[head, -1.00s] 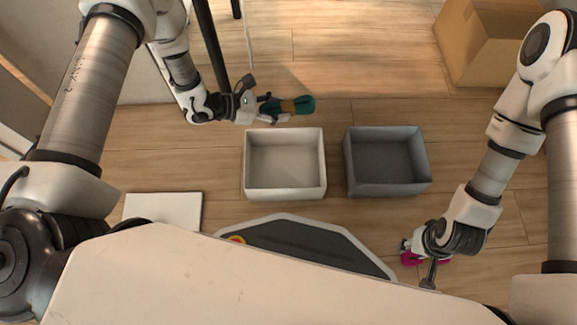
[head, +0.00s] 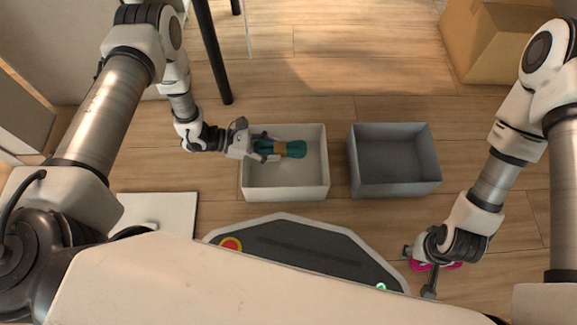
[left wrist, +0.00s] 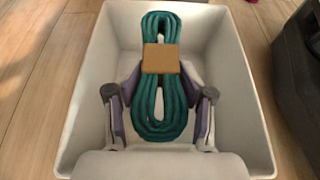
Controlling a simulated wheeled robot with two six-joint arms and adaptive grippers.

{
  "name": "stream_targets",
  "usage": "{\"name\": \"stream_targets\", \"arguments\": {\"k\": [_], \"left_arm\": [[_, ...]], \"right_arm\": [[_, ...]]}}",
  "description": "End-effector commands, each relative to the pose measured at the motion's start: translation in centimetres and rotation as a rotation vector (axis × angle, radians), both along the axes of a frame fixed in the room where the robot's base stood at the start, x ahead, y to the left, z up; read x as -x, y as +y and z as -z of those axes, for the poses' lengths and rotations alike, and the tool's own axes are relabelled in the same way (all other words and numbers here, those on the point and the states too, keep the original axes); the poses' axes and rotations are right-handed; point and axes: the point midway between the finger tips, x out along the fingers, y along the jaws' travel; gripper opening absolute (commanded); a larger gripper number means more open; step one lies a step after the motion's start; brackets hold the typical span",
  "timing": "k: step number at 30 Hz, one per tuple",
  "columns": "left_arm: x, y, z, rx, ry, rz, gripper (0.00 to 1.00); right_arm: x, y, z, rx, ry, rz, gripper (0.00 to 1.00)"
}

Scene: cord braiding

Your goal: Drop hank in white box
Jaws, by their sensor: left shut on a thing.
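The teal hank (head: 292,150) with a tan band is over the white box (head: 284,194), inside its outline in the head view. My left gripper (head: 268,148) is shut on the hank, coming in over the box's left wall. In the left wrist view the hank (left wrist: 160,103) lies between the two fingers, with the box's pale walls around it. I cannot tell whether the hank touches the box floor. My right gripper (head: 424,262) is low at the lower right, beside a magenta thing (head: 448,266); its fingers are too small and hidden to judge.
A grey box (head: 394,188) stands just right of the white box and looks empty. A cardboard box (head: 490,45) is at the upper right. A black post (head: 212,55) rises behind the white box. A white flat panel (head: 165,212) lies at the left. Wooden floor is clear between them.

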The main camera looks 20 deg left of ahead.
Motion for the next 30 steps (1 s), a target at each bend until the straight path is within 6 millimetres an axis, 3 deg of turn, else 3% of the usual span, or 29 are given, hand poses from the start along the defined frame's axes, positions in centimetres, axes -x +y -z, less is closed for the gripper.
{"name": "stream_targets", "arguments": {"k": [2,3,5,17,20,30], "left_arm": [[0.0,0.0,-0.1,0.000,0.000,0.000,0.12],[0.0,0.0,-0.1,0.000,0.000,0.000,0.59],[0.0,0.0,-0.1,0.000,0.000,0.000,0.81],[0.1,0.5,-0.2,-0.001,0.000,-0.003,0.82],[0.4,1.8,-0.8,-0.001,0.000,-0.005,0.82],[2.5,9.1,-4.0,0.001,-0.002,-0.006,0.82]], "right_arm": [[0.0,0.0,-0.1,0.000,0.000,0.000,0.40],[0.0,0.0,-0.1,0.000,0.000,0.000,0.40],[0.0,0.0,-0.1,0.000,0.000,0.000,0.40],[0.0,0.0,-0.1,0.000,0.001,0.000,0.40],[0.0,0.0,-0.1,0.000,0.001,0.000,0.40],[0.0,0.0,0.0,0.000,0.001,0.000,0.40]]}}
